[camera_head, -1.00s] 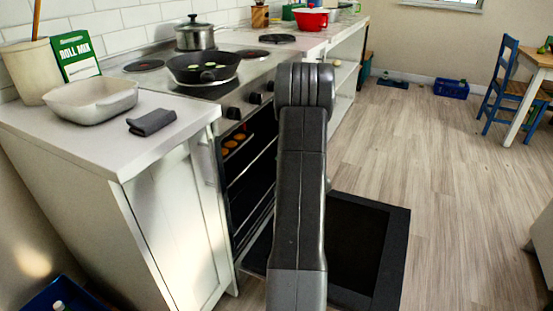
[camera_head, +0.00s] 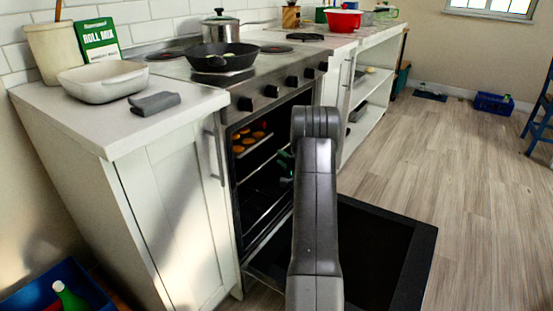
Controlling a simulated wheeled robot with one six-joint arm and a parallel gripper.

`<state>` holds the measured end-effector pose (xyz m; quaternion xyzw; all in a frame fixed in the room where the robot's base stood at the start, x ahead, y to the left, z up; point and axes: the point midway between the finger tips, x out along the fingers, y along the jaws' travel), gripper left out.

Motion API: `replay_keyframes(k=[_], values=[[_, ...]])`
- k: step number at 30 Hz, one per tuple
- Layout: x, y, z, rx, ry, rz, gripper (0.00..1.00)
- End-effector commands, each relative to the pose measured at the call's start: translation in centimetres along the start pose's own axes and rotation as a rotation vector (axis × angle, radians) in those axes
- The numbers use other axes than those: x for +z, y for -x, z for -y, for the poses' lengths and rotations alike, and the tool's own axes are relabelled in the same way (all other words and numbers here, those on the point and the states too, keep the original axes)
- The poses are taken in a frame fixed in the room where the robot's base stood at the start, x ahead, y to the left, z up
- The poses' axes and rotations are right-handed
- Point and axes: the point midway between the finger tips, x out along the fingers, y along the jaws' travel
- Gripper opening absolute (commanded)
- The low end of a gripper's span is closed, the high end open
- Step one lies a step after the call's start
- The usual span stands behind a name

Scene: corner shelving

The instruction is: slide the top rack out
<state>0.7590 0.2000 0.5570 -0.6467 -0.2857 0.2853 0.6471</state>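The oven (camera_head: 268,112) stands open with its door (camera_head: 385,250) lowered flat toward the floor. The top rack (camera_head: 256,150) is inside the cavity, with several browned round rolls (camera_head: 248,139) on it. Lower racks show below it. My arm rises in front of the oven's right side and hides part of the opening. A small dark, teal-tinted part just left of my arm looks like my gripper (camera_head: 286,167). It is at the oven opening, near the right end of the top rack. Its fingers are mostly hidden, so contact and opening cannot be told.
A black frying pan (camera_head: 222,58) and a steel pot (camera_head: 220,33) stand on the hob. A white dish (camera_head: 104,82) and a grey cloth (camera_head: 155,103) lie on the left counter. A blue crate (camera_head: 62,291) is at lower left.

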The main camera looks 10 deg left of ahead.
Motion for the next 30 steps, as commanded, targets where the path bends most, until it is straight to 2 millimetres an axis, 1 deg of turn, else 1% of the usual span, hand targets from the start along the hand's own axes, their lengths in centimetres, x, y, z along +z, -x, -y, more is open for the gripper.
replay_keyframes(k=[1,3,7,12,19,20,24,25,30], values=[[0.0,-1.0,-0.2,-0.002,0.002,0.001,0.33],[0.0,-2.1,-0.2,-0.001,0.002,0.000,0.33],[0.0,-3.5,-0.1,0.000,0.001,0.000,0.33],[0.0,-4.2,0.0,0.001,0.000,-0.001,0.33],[0.0,-4.3,0.0,0.001,0.000,-0.002,0.33],[0.0,-4.3,0.0,0.001,0.000,-0.002,0.29],[0.0,-4.2,0.0,0.001,0.000,-0.002,0.01],[0.0,-4.2,0.0,0.001,0.000,-0.002,0.00],[0.0,-4.2,0.0,0.001,0.000,-0.001,0.00]])
